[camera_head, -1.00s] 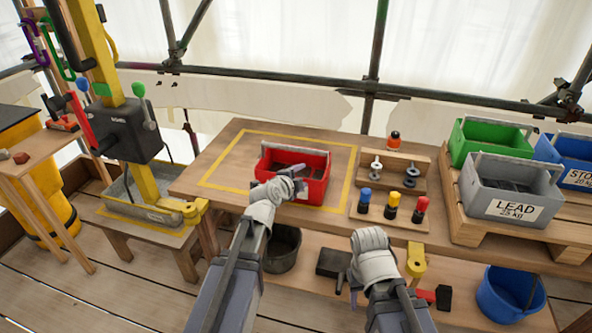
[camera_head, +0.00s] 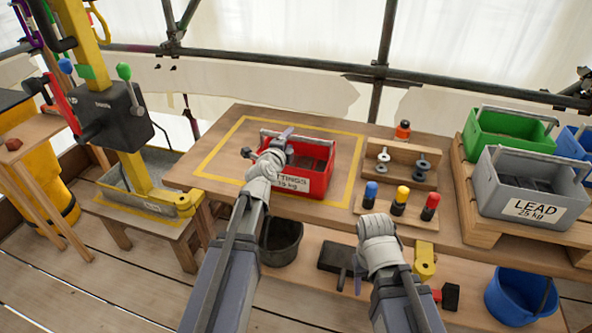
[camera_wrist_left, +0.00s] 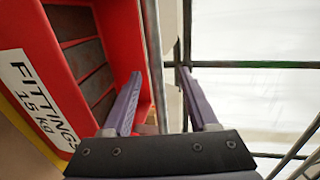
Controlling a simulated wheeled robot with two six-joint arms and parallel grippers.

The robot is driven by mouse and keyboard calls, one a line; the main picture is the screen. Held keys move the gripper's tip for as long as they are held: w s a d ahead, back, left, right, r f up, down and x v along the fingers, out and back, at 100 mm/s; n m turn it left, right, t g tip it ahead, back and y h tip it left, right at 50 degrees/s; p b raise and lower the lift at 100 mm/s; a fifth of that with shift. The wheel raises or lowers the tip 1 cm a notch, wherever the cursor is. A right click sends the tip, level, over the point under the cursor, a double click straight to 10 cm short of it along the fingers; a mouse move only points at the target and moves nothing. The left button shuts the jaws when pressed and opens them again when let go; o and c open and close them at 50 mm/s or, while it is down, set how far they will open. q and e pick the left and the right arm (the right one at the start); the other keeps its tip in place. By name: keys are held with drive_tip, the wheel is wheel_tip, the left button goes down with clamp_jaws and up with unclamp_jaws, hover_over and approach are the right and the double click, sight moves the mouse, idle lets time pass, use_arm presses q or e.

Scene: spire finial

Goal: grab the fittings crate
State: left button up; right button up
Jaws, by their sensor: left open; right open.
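The red fittings crate (camera_head: 318,166) stands on the workbench inside a yellow taped outline, its label partly hidden by my left arm. My left gripper (camera_head: 276,142) is open at the left part of the crate's grey handle bar. In the left wrist view, the open fingers (camera_wrist_left: 160,98) lie on either side of the handle bar (camera_wrist_left: 153,60), and the red crate wall (camera_wrist_left: 122,40) is to the left. The bar runs between the fingers without being clamped. My right gripper (camera_head: 350,280) is open, low in front of the bench and far from the crate.
A wooden rack (camera_head: 400,172) with bottles and fittings stands right of the crate. A grey LEAD crate (camera_head: 535,208) and a green crate (camera_head: 510,145) sit on a pallet at the right. A black bucket (camera_head: 281,243) and blue bucket (camera_head: 520,297) are below.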

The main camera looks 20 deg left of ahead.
use_arm(q)
drive_tip(key=w+f+b, duration=0.1)
drive_tip(key=w, duration=0.6)
drive_tip(key=shift+d+f+b, duration=0.15)
drive_tip(key=shift+f+b, duration=0.15)
drive_tip(key=shift+f, duration=0.1)
drive_tip(key=shift+c, duration=0.3)
clamp_jaws()
drive_tip(key=shift+s, duration=0.1)
idle(0.7)
